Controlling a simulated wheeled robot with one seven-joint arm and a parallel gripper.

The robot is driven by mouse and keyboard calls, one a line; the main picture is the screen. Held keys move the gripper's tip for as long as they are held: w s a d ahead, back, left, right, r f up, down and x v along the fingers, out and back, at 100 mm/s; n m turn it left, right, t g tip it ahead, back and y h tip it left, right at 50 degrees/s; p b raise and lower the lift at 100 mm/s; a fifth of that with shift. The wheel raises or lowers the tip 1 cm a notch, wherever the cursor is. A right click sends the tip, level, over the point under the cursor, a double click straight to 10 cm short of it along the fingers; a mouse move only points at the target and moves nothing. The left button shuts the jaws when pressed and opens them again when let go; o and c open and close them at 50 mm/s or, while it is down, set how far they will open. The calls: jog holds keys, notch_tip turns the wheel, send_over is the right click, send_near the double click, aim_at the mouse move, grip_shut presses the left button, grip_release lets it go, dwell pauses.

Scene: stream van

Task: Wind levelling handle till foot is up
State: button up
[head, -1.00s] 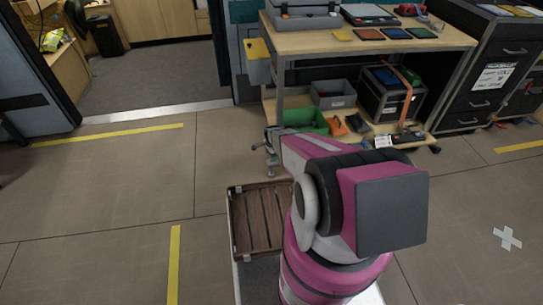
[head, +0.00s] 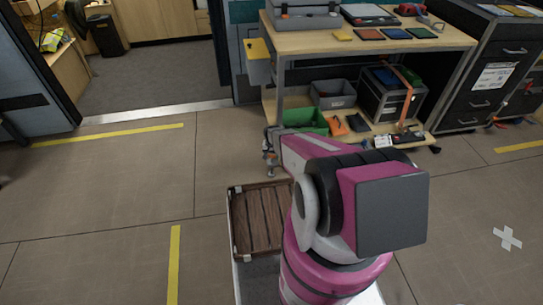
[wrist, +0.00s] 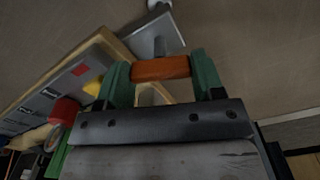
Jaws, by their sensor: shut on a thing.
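In the wrist view the orange grip of the levelling handle (wrist: 160,68) lies crosswise between the green fingertips of my gripper (wrist: 161,76), which is shut on it. A grey metal part (wrist: 155,36) shows just beyond the grip. In the head view the workbench's front left leg (head: 279,92) runs down to the levelling gear. The foot (head: 270,172) is small and partly covered there; I cannot tell whether it touches the floor. My magenta and white arm hides part of this area.
The workbench (head: 352,36) carries cases and coloured pads on top. Its lower shelf holds a green bin (head: 306,120), a grey bin (head: 334,94) and a strapped case (head: 388,92). A dark drawer cabinet (head: 480,75) stands at right. Floor at left is clear.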

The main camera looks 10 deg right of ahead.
jog(key=n, duration=1.4)
jog(key=shift+n, duration=0.3)
jog(key=n, duration=0.3)
jog(key=shift+n, duration=0.3)
jog(key=n, duration=0.3)
jog(key=shift+n, duration=0.4)
jog(key=n, duration=0.6)
jog(key=o, duration=0.6)
